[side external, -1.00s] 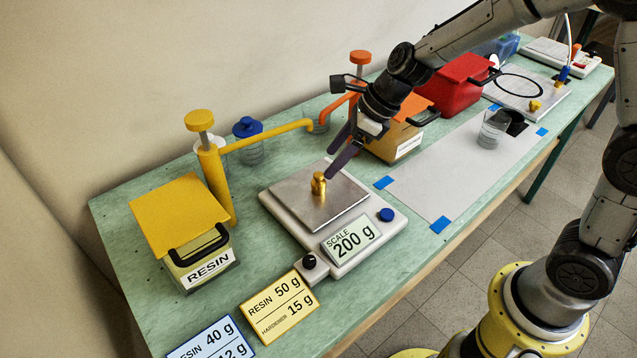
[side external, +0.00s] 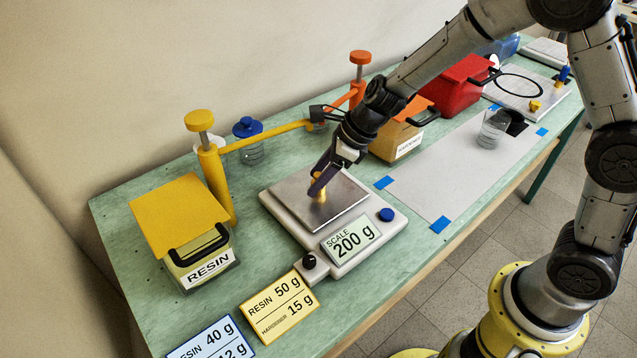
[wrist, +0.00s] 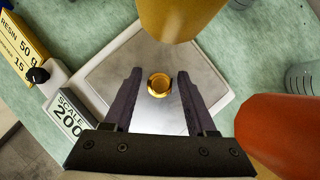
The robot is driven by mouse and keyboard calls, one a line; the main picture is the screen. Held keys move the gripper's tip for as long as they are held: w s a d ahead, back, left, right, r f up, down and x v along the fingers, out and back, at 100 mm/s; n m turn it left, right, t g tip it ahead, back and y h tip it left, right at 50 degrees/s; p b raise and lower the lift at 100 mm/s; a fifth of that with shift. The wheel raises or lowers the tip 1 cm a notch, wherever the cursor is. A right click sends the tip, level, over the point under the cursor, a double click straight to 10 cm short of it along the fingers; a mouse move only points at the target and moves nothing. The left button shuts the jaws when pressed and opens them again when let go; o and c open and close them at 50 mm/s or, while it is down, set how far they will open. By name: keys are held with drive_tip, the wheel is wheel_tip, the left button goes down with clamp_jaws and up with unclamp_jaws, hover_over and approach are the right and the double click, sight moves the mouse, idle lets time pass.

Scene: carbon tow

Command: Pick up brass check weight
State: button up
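The brass check weight (side external: 321,189) is a small gold knobbed cylinder standing on the steel pan (side external: 346,205) of the scale (side external: 384,234). The scale display reads 200 g. My gripper (side external: 320,184) has come down over the weight, and its dark fingers partly hide it in the side view. In the wrist view the weight (wrist: 159,85) shows from above between the two fingers of my gripper (wrist: 160,92). The fingers are apart, with a visible gap on each side of the weight.
The yellow resin pump (side external: 212,180) and its spout reach toward my wrist. The orange hardener pump (side external: 359,75) stands close behind my arm. The resin box (side external: 185,225) is left of the scale. A grey sheet (side external: 440,175) with a cup (side external: 492,130) lies to the right.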

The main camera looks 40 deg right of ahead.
clamp_jaws()
drive_tip(key=shift+r, duration=0.15)
